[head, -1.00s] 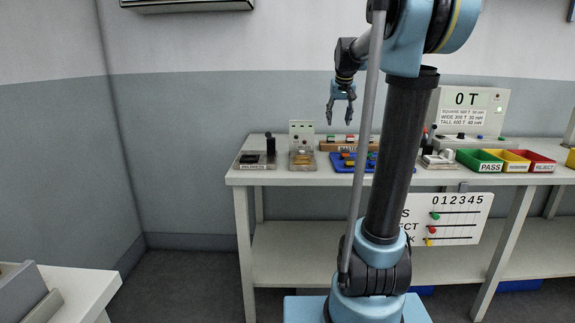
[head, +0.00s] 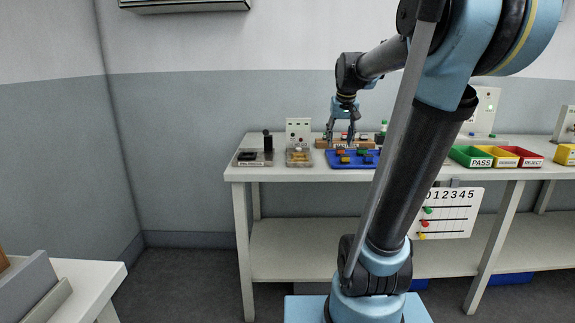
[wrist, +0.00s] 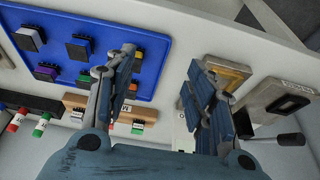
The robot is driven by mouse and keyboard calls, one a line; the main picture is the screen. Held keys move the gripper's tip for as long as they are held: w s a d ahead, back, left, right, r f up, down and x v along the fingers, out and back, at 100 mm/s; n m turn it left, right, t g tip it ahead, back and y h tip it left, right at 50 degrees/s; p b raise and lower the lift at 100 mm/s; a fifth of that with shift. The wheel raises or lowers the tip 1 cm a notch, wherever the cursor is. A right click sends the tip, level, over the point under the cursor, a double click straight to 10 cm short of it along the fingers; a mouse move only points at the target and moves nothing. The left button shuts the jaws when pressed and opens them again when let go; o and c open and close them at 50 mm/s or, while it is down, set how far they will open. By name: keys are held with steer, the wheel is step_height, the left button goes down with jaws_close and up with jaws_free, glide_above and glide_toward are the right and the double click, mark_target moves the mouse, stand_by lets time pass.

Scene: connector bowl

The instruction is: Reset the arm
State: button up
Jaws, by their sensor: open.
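My gripper (head: 341,138) hangs fingers down in front of the wooden rack at the back of the bench (head: 285,173). In the wrist view its two fingers (wrist: 162,68) are spread apart with nothing between them. A blue tray (wrist: 145,60) with several coloured connectors lies beyond the left finger; it also shows in the head view (head: 332,162), in front of the gripper. From the head view I cannot tell how high the fingertips are above the bench.
A grey device with a black handle (head: 267,142) and a fixture with an upright panel (head: 298,130) stand left of the tray. The green PASS bin (head: 466,157), yellow bin (head: 496,157) and red REJECT bin (head: 527,157) stand right. Clear benchtop lies along the front edge.

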steer(key=s+f, duration=1.1)
steer(key=s, duration=0.2)
steer(key=s+f+g, duration=0.1)
steer(key=s+f, duration=1)
steer(key=s, duration=0.3)
steer(key=shift+d+g, duration=0.15)
steer(key=shift+g, duration=0.15)
steer(key=shift+f, duration=0.1)
